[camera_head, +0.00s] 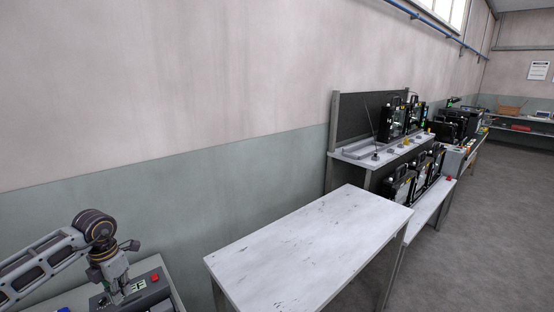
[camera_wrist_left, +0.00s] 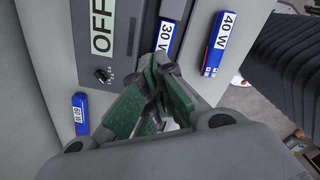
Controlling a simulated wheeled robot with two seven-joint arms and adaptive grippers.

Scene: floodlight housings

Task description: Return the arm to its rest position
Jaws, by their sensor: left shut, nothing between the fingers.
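My left arm (camera_head: 45,262) comes in from the left edge in the head view. My left gripper (camera_head: 122,284) points down over a grey device with a red button (camera_head: 155,278) at the lower left. In the left wrist view the green-padded fingers (camera_wrist_left: 152,98) are together, with nothing held between them. Beyond them is a grey surface with an OFF label (camera_wrist_left: 103,25) and a black knob (camera_wrist_left: 103,75). I cannot tell whether the fingers touch anything. My right gripper is in neither view.
A bare white table (camera_head: 310,240) stands at centre. Black floodlight housings (camera_head: 400,187) stand on benches behind it. Grey floor is clear at right.

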